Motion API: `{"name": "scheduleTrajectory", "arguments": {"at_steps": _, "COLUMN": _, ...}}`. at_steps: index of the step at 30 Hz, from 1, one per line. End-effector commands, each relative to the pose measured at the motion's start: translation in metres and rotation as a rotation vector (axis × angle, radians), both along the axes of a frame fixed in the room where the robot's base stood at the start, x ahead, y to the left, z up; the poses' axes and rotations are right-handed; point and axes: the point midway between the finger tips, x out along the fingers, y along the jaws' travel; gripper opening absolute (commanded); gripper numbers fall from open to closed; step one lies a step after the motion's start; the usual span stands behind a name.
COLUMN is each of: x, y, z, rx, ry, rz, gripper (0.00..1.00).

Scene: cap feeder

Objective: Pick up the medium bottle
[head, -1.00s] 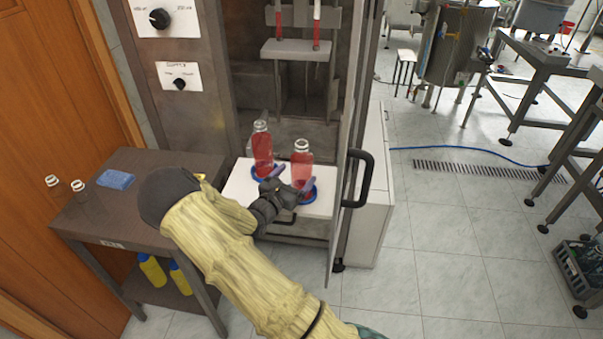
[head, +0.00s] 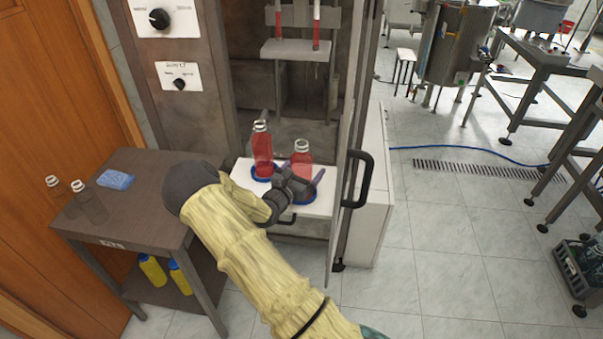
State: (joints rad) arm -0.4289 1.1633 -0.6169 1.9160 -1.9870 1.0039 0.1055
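Two bottles of red liquid stand upright on the white platform (head: 240,174) of the filling machine, each at a blue ring. The left one (head: 262,153) looks taller; the right one (head: 302,158) is shorter and wider. Two clear empty bottles (head: 56,187) (head: 90,206) stand on the side table. No label shows which is the medium bottle. My gripper (head: 298,179) is at the right red bottle, with its fingers spread on either side of its lower body. It looks open; the wrist hides the bottle's base, and contact cannot be seen.
The dark side table (head: 150,170) holds a blue sponge (head: 116,180), with yellow bottles (head: 152,270) below. The machine's open door with a black handle (head: 358,180) stands close right of the platform. A nozzle bracket (head: 296,50) hangs above.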

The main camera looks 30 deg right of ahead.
Motion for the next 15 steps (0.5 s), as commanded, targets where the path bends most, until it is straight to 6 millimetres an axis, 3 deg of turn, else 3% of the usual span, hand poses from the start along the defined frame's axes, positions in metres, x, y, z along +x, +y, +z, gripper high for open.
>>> {"name": "scheduleTrajectory", "arguments": {"at_steps": 4, "x": -0.0001, "y": 0.0002, "z": 0.0001, "rx": 0.000, "ry": 0.000, "rz": 0.000, "gripper": 0.83}}
{"name": "scheduleTrajectory", "arguments": {"at_steps": 13, "x": 0.0000, "y": 0.0002, "z": 0.0001, "rx": 0.000, "ry": 0.000, "rz": 0.000, "gripper": 0.24}}
{"name": "scheduleTrajectory", "arguments": {"at_steps": 15, "x": 0.0002, "y": 0.0000, "z": 0.0015, "rx": -0.002, "ry": -0.002, "rz": 0.000, "gripper": 0.20}}
